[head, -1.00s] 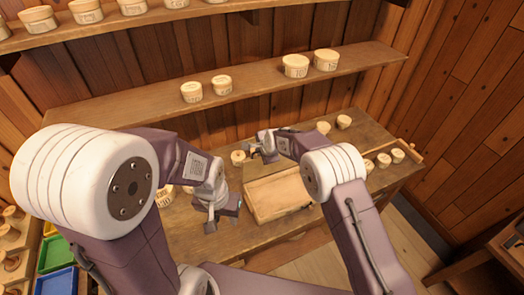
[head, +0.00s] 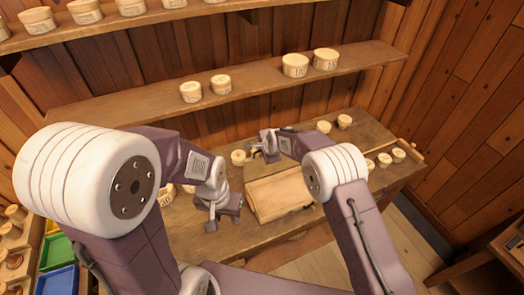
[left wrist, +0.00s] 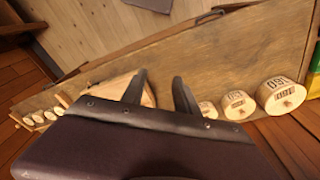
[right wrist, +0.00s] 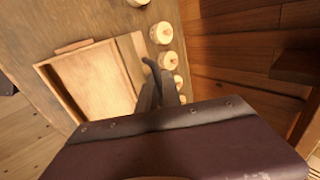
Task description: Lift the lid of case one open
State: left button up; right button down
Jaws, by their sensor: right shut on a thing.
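Case one (head: 283,207) is a flat, light wooden box on the workbench, between my two arms. Its lid (head: 278,186) shows as a panel at a different slope from the front part, so it looks tilted. The right wrist view shows the case (right wrist: 85,85) with a raised rim and a pale strip close to my fingers. My right gripper (head: 258,154) is at the far side of the case, its fingers (right wrist: 153,85) close together on the lid's edge; the exact contact is hidden. My left gripper (head: 224,218) is open and empty, left of the case (left wrist: 148,97).
Several round wooden pots stand on the bench (head: 380,180), one (head: 238,157) just beyond the case. A shelf (head: 130,108) with more pots runs behind. Coloured trays (head: 57,252) lie at the lower left. The bench's front edge is close to the case.

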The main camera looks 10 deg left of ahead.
aim_at(251, 159)
pick_arm(q)
jog(key=c, duration=0.4)
jog(key=shift+s+f+n, duration=0.1)
jog(key=shift+f+n, duration=0.15)
jog(key=shift+n, duration=0.25)
grip_shut()
jog(key=w+d+f+n+g+h, duration=0.2)
jog(key=n+h, duration=0.3)
jog(key=n, duration=0.5)
jog(key=w+d+f+n+g+h, duration=0.1)
jog(key=w+d+f+n+h, duration=0.3)
jog(key=n, duration=0.6)
jog(key=w+a+n+t+h, duration=0.5)
jog(key=w+a+n+t, duration=0.7)
jog(key=n, duration=0.6)
jog(key=shift+t, duration=0.4)
jog(key=x, duration=0.3)
jog(key=w+x, duration=0.1)
jog(key=x, duration=0.2)
jog(key=a+r+x, duration=0.1)
jog(key=x, duration=0.3)
jog(key=shift+w, duration=0.3)
jog(key=shift+w+a+r, duration=0.15)
jog(key=shift+w, duration=0.25)
